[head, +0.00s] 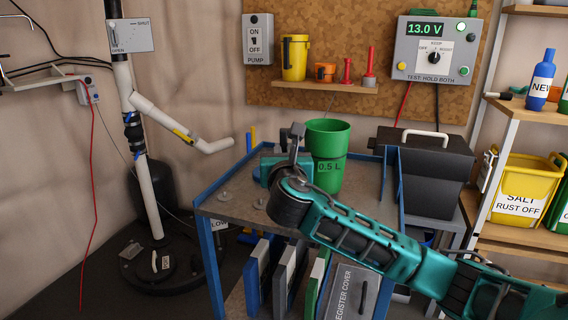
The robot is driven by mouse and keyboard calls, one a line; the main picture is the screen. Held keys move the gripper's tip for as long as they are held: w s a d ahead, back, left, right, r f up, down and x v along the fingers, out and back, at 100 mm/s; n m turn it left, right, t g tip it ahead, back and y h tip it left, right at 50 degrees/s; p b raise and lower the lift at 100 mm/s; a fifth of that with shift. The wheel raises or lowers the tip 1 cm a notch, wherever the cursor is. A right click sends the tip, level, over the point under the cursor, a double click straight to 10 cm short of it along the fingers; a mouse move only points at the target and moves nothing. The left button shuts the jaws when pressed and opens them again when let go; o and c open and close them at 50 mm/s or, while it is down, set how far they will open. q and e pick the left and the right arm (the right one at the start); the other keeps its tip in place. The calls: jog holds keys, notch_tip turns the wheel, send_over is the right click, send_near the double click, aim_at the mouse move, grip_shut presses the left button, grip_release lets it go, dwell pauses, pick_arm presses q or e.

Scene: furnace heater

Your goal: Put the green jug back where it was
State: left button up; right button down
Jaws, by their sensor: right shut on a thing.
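The green jug (328,142), marked 0.5 L, is upright at the blue-framed cart's (236,205) top, towards its back right. My right arm comes in from the lower right, and my right gripper (298,140) is at the jug's left side, shut on it. The wrist hides part of the contact and the jug's lower left. I cannot tell whether the jug's base touches the cart top. My left gripper is not in view.
A wall shelf (322,87) holds a yellow cup (294,58), an orange cup and red items. A dark lidded box (432,165) stands right of the cart. White pipes (150,190) stand left. Small grey discs lie on the cart's front left. Shelving with bottles and a yellow bin (530,178) is at right.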

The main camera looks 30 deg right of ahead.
jog(key=shift+f, duration=0.5)
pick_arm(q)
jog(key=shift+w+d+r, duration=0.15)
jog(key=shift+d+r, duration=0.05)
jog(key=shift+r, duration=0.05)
pick_arm(e)
jog(key=c, duration=1.1)
grip_release()
jog(key=shift+f, duration=0.1)
pick_arm(q)
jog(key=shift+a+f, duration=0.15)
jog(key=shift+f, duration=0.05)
jog(key=p, duration=0.1)
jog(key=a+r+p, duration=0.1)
jog(key=p, duration=0.1)
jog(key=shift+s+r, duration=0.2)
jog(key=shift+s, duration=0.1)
pick_arm(e)
jog(key=v, duration=1.2)
